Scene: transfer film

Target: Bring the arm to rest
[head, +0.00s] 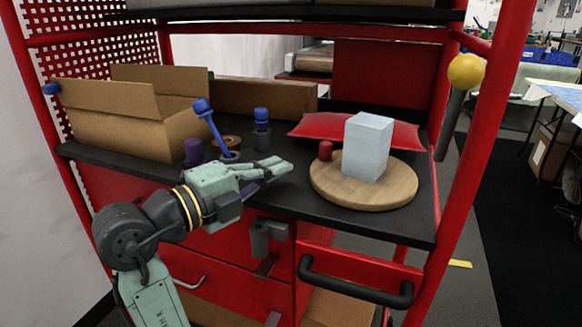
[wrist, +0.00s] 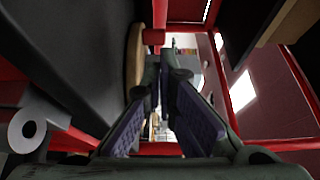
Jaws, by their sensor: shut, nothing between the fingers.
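My arm reaches up from the lower left of the head view. My gripper (head: 278,168) is at the front edge of the black shelf (head: 260,193) and points to the right. Its fingers are shut and hold nothing. In the wrist view my gripper (wrist: 160,75) shows its two fingers with purple pads, their tips close together. The dark shelf fills the left of the wrist view, with the edge of the round wooden board (wrist: 134,60) near the fingertips.
A red cushion (head: 310,126) lies behind. An open cardboard box (head: 120,135) and blue-topped items (head: 262,130) stand left. A drawer handle (head: 355,285) juts out below.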

